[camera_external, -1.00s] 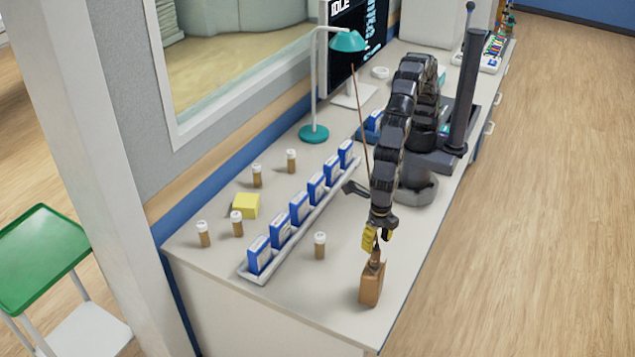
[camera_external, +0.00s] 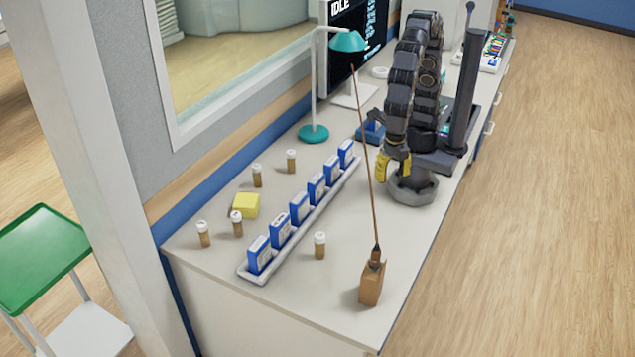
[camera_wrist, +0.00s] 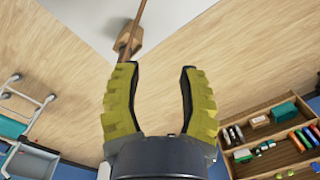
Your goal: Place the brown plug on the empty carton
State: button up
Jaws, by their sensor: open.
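The brown plug (camera_external: 376,258) stands upright on the top of the brown carton (camera_external: 371,288), near the front end of the counter. A thin brown cord (camera_external: 367,165) rises from the plug toward the lamp. My gripper (camera_external: 392,172) is open and empty, well behind the plug and above the counter near my base. In the wrist view, its yellow fingers (camera_wrist: 160,92) are spread with nothing between them. The plug and carton show small beyond the left finger there, and their exact contact is hard to tell.
A white rack (camera_external: 307,222) of blue-and-white boxes runs along the counter. Several pill bottles, one right of the rack (camera_external: 320,246), and a yellow block (camera_external: 245,205) stand nearby. A teal lamp (camera_external: 314,133) stands at the back. The counter around the carton is clear.

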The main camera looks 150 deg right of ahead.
jog(key=s+d+m+g, duration=0.1)
jog(key=s+d+m, duration=0.2)
jog(key=s+m, duration=0.6)
jog(key=s, duration=1.5)
jog(key=shift+s+f+m, duration=0.15)
jog(key=shift+s+m, duration=0.05)
jog(key=shift+m, duration=0.1)
jog(key=shift+d, duration=0.1)
